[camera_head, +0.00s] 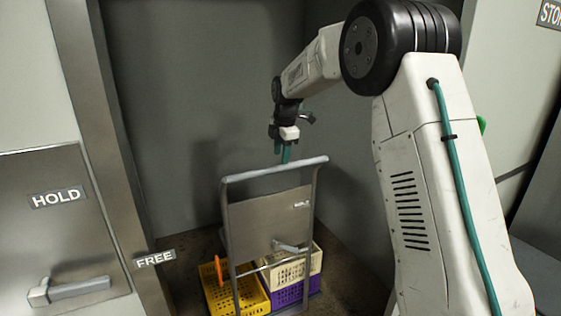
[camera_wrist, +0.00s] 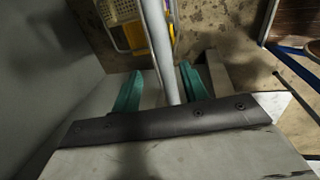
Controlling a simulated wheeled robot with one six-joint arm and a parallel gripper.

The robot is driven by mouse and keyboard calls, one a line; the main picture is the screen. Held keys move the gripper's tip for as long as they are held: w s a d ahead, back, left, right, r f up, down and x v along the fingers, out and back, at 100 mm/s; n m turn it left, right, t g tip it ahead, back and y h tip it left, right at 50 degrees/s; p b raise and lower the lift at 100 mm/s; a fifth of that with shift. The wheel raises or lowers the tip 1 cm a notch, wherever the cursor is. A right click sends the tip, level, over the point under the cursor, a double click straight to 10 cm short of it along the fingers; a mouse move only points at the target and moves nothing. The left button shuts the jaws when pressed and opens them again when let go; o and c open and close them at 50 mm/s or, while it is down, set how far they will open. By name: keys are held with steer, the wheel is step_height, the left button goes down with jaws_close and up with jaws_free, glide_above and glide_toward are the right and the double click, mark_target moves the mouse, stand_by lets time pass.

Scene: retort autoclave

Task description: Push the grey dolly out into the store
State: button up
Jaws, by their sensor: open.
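The grey dolly (camera_head: 268,228) stands upright in a narrow bay, with a tubular push handle (camera_head: 275,169) across its top and a grey panel with a small lever (camera_head: 290,247). A yellow crate (camera_head: 235,297), a cream crate (camera_head: 291,268) and a purple crate (camera_head: 292,292) sit low on it, partly hidden by the frame. My gripper (camera_head: 286,153) is at the handle bar, right of its middle. In the wrist view the bar runs between the open teal fingers of my gripper (camera_wrist: 160,88). Whether the fingers touch it I cannot tell.
A grey door marked HOLD (camera_head: 57,215) with a lever handle is at the left. A post beside it carries a FREE sign (camera_head: 155,259). Plain walls enclose the bay behind the dolly.

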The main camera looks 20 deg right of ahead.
steer(key=shift+v, duration=1.85)
steer(key=s+a+m, duration=0.2)
steer(key=s+m, duration=0.7)
steer(key=s, duration=1.6)
steer(key=s+a+m+g, duration=0.1)
steer(key=s+a+m, duration=0.2)
steer(key=s+m, duration=0.6)
steer(key=s, duration=1.5)
steer(key=shift+s+m, duration=0.4)
steer(key=shift+a, duration=0.15)
